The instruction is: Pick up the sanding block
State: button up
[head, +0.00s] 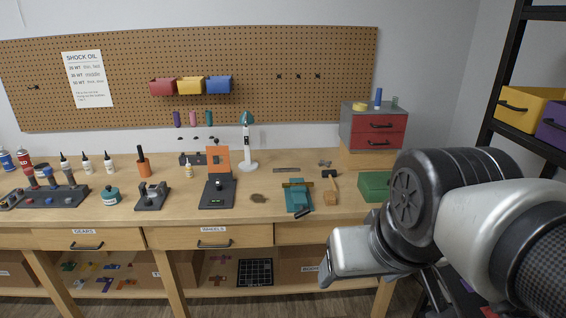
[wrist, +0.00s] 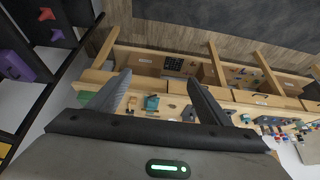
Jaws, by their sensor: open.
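I cannot pick out the sanding block with certainty. A small tan block-like item (head: 330,198) lies on the workbench (head: 240,217), right of the teal vise (head: 297,198), with a dark-ended piece just behind it. A flat brown item (head: 258,198) lies left of the vise; it is too small to identify. My gripper (wrist: 155,90) is open and empty, with its two fingers spread, in the wrist view. It is well away from the bench items. The teal vise also shows small between the fingers in the wrist view (wrist: 151,102).
A green box (head: 375,186) and a red-drawer cabinet (head: 378,130) stand at the bench's right. An orange-panelled stand (head: 218,175), a white lamp-like tool (head: 248,145) and several bottles fill the middle and left. A dark shelf rack (head: 500,85) stands at the far right.

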aim_at(330, 199)
jog(key=i+l, duration=0.15)
jog(key=i, duration=0.3)
jog(key=i+l, duration=0.15)
jog(key=i, duration=0.3)
jog(key=i+l, duration=0.2)
jog(key=i, duration=0.3)
jog(key=i+l, duration=0.15)
jog(key=i, duration=0.3)
